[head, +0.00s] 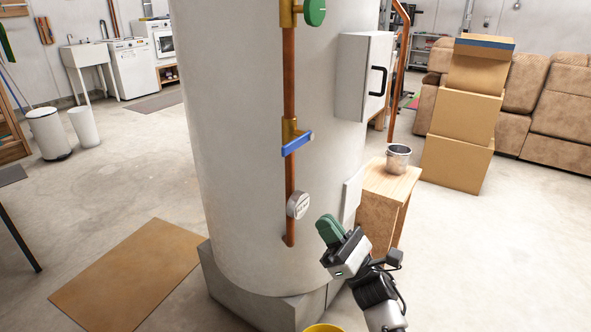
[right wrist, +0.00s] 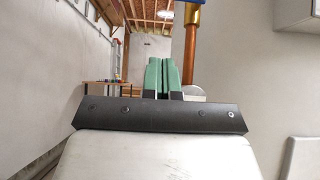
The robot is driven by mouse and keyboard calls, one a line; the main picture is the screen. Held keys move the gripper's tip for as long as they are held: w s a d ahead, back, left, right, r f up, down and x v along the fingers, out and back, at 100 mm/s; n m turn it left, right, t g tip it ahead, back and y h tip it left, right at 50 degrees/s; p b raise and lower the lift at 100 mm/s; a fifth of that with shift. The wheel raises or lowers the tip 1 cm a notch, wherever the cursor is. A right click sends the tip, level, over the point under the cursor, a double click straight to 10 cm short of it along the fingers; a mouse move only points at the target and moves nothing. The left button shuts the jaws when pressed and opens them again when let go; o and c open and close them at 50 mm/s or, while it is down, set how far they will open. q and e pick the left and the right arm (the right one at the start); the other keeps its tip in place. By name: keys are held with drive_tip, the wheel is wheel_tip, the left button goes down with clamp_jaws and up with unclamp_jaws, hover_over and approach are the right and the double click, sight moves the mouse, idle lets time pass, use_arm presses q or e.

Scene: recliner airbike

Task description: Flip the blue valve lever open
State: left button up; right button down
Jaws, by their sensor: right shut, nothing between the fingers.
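The blue valve lever (head: 299,143) sits on a brass valve body (head: 290,129) on a vertical copper pipe (head: 290,75) in front of the large white tank. The lever lies crosswise to the pipe, its right end tilted slightly up in the head view. A sliver of blue (right wrist: 196,2) shows at the top edge of the right wrist view, above the copper pipe (right wrist: 190,58). My right gripper (head: 328,227), with green fingers, is below and right of the lever and apart from it. Its fingers (right wrist: 162,74) are together and empty. My left gripper is not in view.
A round gauge (head: 298,205) sits on the pipe below the lever, and a green handle (head: 314,11) is above. A grey box (head: 363,77) juts out at the tank's right. A wooden cabinet (head: 392,178) with a metal bucket (head: 398,158) stands behind my right gripper.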

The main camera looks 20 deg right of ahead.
sight(297, 143)
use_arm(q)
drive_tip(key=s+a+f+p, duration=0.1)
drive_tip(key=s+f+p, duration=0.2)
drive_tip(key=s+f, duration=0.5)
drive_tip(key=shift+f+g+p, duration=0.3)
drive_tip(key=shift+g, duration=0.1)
use_arm(e)
drive_tip(key=s+d+r+x, duration=0.1)
drive_tip(key=r+x, duration=0.1)
drive_tip(key=x, duration=1)
drive_tip(key=shift+r, duration=0.3)
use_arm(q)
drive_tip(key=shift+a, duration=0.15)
